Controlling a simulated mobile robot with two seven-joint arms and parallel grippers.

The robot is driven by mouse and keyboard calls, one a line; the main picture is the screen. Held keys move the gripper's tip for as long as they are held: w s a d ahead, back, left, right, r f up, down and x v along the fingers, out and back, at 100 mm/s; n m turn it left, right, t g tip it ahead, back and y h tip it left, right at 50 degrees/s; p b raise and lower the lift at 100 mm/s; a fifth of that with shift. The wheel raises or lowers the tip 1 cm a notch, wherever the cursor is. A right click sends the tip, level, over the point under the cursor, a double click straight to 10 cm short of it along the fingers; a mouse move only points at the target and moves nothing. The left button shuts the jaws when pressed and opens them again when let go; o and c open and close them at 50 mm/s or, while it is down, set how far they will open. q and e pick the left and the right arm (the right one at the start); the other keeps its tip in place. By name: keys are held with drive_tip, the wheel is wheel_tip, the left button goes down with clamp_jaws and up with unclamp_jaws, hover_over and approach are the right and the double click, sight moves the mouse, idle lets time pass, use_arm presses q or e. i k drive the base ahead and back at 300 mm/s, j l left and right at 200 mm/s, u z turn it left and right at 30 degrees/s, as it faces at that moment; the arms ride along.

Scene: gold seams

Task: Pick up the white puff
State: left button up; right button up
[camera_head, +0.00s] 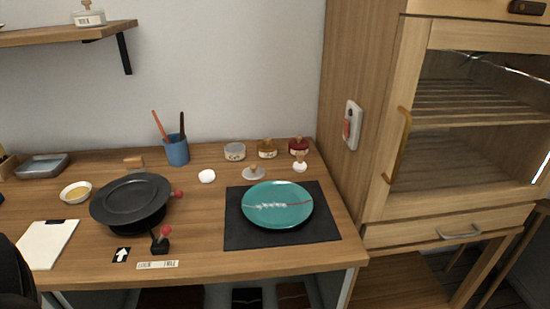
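A small round white puff (207,176) lies on the wooden table, right of the blue cup and behind the dark pan. It looks free on all sides. Neither gripper is recognisable in the head view. A dark shape at the lower left edge may be part of my own body.
A teal plate with a pale seam (278,218) sits on a dark mat (238,235). A blue cup (177,151) holds two tools. Several small jars (235,151) line the back. A wooden cabinet (365,125) bounds the right.

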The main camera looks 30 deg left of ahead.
sight(300, 166)
drive_tip(key=j+u, duration=0.1)
drive_tip(key=u, duration=0.75)
drive_tip(key=k+u, duration=0.2)
drive_tip(key=i+l, duration=0.05)
